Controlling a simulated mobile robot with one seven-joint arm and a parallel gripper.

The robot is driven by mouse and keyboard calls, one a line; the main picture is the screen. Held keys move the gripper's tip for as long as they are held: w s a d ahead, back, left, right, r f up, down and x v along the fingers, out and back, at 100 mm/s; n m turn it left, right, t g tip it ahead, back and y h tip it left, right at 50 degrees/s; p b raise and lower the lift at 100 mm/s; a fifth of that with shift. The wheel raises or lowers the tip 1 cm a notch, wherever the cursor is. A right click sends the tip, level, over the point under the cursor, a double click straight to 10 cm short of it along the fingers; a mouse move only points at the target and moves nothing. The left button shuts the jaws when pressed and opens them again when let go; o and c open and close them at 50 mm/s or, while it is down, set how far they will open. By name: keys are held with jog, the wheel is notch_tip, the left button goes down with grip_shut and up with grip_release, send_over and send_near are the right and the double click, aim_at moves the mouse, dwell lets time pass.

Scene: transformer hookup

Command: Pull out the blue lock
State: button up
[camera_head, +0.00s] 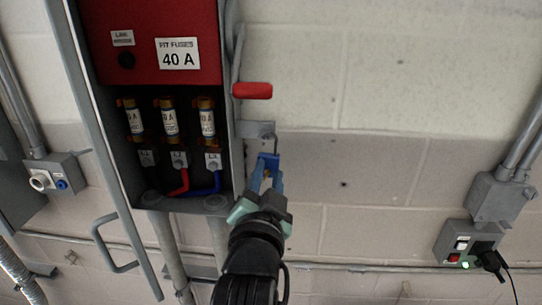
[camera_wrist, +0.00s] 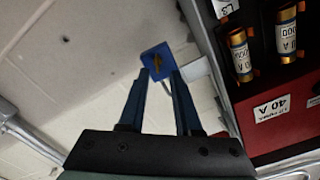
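The blue lock (camera_head: 268,160) hangs at the grey hasp bracket on the right side of the fuse box. In the wrist view the blue lock (camera_wrist: 151,55) is just past my fingertips, its face with a brass-coloured spot turned toward the camera. My gripper (camera_head: 265,180) is directly below the lock, pointing up at it. In the wrist view my gripper (camera_wrist: 160,80) has its two blue fingers apart, with the tips at or just short of the lock. Contact cannot be made out, and the lock's shackle is mostly hidden.
The fuse box (camera_head: 122,185) holds several fuses and has a red panel marked 40 A (camera_head: 178,54). A red lever handle (camera_head: 252,90) sticks out above the hasp. A switch box (camera_head: 468,243) is at the right. The wall between is clear.

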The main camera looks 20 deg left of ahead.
jog(key=shift+s, duration=0.1)
jog(key=p+v, duration=0.8)
jog(key=v, duration=1)
jog(key=shift+s, duration=0.35)
dwell(0.8)
jog(key=shift+w+d+r, duration=0.1)
jog(key=shift+r, duration=0.05)
jog(key=w+d+r+n+t+h+b, duration=0.1)
jog(key=w+d+r+t+h+b, duration=0.15)
jog(key=d+r+t+b, duration=0.4)
jog(key=w+d+r+n+t+h+b, duration=0.1)
jog(key=w+r+b, duration=0.3)
jog(key=r, duration=0.6)
jog(key=s+d+r+n+t+h+b, duration=0.1)
jog(key=s+d+r+t+b, duration=0.1)
jog(key=r, duration=0.6)
jog(key=shift+s+d+r+n+b, duration=0.2)
jog(key=shift+s+d+n+b, duration=0.2)
jog(key=shift+s+d+b, duration=0.5)
